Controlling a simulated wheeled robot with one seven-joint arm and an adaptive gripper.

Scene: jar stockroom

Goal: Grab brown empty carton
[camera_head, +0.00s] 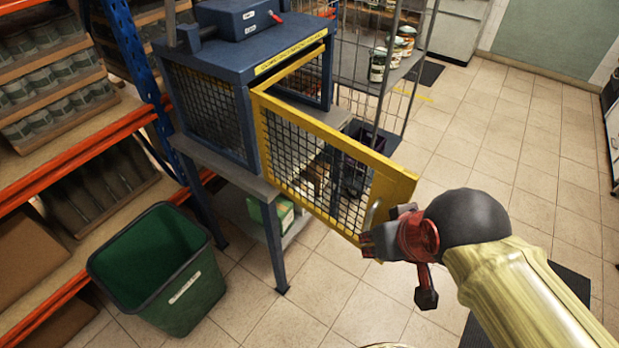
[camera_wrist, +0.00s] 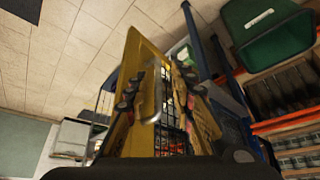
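No carton can be made out for certain as the empty one. A small brown object (camera_head: 317,174) shows behind the mesh of the yellow cage door, too screened to identify. My gripper (camera_head: 378,232) is at the free edge of this door (camera_head: 290,115), by its metal handle (camera_head: 373,213). In the wrist view my gripper's fingers (camera_wrist: 161,75) stand on either side of the handle (camera_wrist: 158,95). Whether they press on it I cannot tell. The door is swung open from the blue cage (camera_head: 243,75).
A green bin (camera_head: 185,295) stands on the floor at left, beside orange shelving (camera_head: 90,138) with jars and brown boxes (camera_head: 25,243). A wire rack (camera_head: 400,90) with cans stands behind the door. The tiled floor at right is mostly clear.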

